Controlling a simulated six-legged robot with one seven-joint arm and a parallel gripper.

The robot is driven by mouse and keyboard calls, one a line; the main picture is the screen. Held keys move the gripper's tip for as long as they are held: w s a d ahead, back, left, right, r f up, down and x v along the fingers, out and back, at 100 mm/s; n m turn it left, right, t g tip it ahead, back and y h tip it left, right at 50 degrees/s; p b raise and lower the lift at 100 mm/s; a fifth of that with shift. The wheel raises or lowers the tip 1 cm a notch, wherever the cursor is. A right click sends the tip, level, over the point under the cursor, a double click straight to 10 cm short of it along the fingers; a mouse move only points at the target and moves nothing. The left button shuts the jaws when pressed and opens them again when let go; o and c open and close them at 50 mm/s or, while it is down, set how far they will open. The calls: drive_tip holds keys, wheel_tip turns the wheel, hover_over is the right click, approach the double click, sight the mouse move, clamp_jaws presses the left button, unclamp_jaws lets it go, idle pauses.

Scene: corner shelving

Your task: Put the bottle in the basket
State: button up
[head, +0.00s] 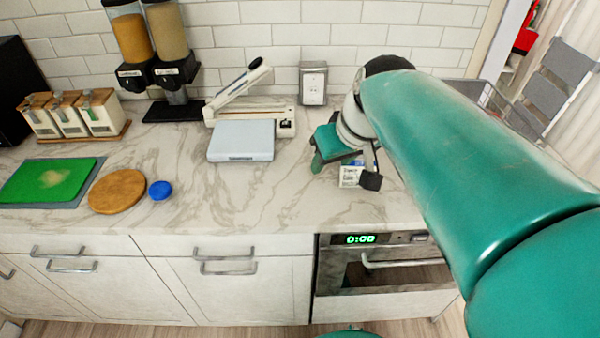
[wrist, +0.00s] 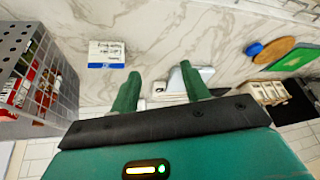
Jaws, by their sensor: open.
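I cannot make out a bottle in either view. My gripper (head: 343,168) is over the counter at the right, beside and partly in front of a small white and blue carton. In the wrist view my gripper (wrist: 160,90) has its two green fingers spread, with nothing held between them. The grey perforated basket (wrist: 68,88) stands at the left of the wrist view, with red and white packages inside. In the head view only part of the basket (head: 487,92) shows behind my arm.
The small carton (head: 349,174) stands near my gripper, and also shows in the wrist view (wrist: 106,52). A pale blue scale (head: 240,141), a slicer (head: 252,110), a blue lid (head: 160,190) and a round wooden board (head: 117,191) are farther left. The front middle counter is clear.

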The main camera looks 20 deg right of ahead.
drive_tip(key=s+a+f+h, duration=0.1)
drive_tip(key=s+a+f, duration=0.2)
drive_tip(key=s+a, duration=0.2)
drive_tip(key=s, duration=0.3)
drive_tip(key=shift+a+f+m+t, duration=0.3)
drive_tip(key=shift+a+m, duration=0.05)
drive_tip(key=shift+m, duration=0.05)
idle(0.5)
